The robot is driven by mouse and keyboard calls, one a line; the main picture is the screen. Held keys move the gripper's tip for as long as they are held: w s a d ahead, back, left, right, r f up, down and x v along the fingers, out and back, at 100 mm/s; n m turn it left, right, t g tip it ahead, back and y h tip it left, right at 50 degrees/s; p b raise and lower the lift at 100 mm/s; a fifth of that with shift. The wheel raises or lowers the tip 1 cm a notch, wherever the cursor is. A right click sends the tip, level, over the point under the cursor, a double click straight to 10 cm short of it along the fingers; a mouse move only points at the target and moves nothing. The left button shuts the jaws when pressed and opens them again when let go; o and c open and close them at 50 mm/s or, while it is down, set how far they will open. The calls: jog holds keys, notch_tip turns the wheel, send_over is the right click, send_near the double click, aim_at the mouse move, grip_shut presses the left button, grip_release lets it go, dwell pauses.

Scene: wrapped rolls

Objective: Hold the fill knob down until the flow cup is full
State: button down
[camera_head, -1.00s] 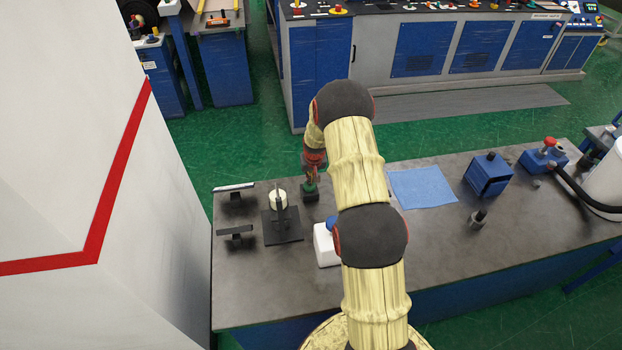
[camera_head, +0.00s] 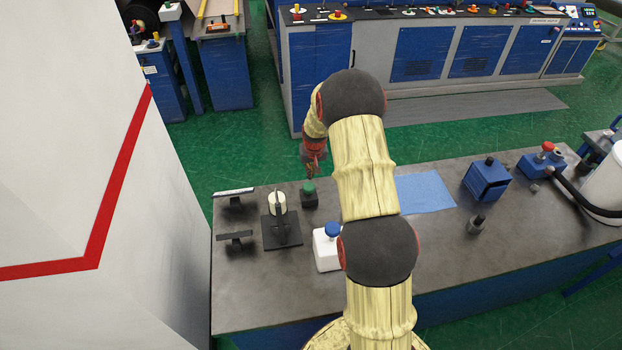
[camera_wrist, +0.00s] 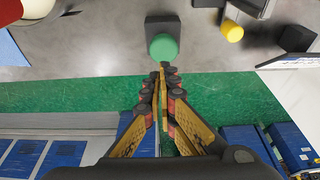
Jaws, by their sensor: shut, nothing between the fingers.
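The fill knob (camera_head: 309,188) is a green round cap on a small black block (camera_head: 310,202) near the bench's far edge. It also shows in the wrist view (camera_wrist: 163,47), just beyond my fingertips. My gripper (camera_head: 311,174) is shut and empty, above and slightly behind the knob in the head view. In the wrist view my gripper (camera_wrist: 162,70) has its fingertips together, and they appear clear of the knob. A cream cup (camera_head: 278,202), likely the flow cup, sits on a black stand left of the knob; its fill level cannot be seen.
A white bottle with a blue cap (camera_head: 327,248) stands in front of the knob, close to my arm. Two black brackets (camera_head: 236,236) stand at the left. A blue cloth (camera_head: 424,193) and a blue box (camera_head: 487,179) lie to the right. A white wall is at far left.

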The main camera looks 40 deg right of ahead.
jog(key=shift+v, duration=2.75)
jog(key=s+a+f+g, duration=0.2)
jog(key=s+a, duration=0.1)
jog(key=s, duration=0.3)
jog(key=s+a+r+n+t+b, duration=0.1)
jog(key=s+a+r+b, duration=0.4)
jog(key=s+a, duration=0.4)
jog(key=s+a+r+n+t+y+b, duration=0.1)
jog(key=s+a+r+b, duration=0.3)
jog(key=s+a, duration=0.5)
jog(key=s+a+r+n+t+b, duration=0.2)
jog(key=s+a+r+b, duration=0.3)
jog(key=s+a, duration=0.5)
jog(key=shift+s+r+n+t+b, duration=0.3)
jog(key=shift+s+r+n+t, duration=0.25)
jog(key=shift+r, duration=0.25)
jog(key=shift+w+a, duration=0.1)
